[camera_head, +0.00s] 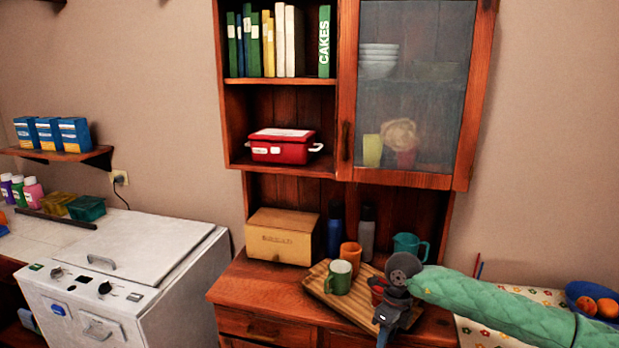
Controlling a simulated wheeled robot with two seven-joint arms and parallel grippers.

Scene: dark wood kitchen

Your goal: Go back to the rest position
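My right arm, in a green quilted sleeve, comes in from the right. Its gripper (386,335) hangs over the front right part of the wooden tray (318,287), pointing down. I cannot tell whether its fingers are open or shut. A dark red mug (376,287) shows just left of my wrist, partly hidden by it; I cannot tell if they touch. A green mug (338,278) stands on the tray, with an orange cup (351,253) behind it. My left gripper is not in view.
A wooden bread box (283,237), two bottles (335,232) and a teal jug (410,246) stand at the back of the counter. The glass-door cabinet (413,90) hangs above. A white chest appliance (130,255) is left. A fruit bowl (592,300) is right.

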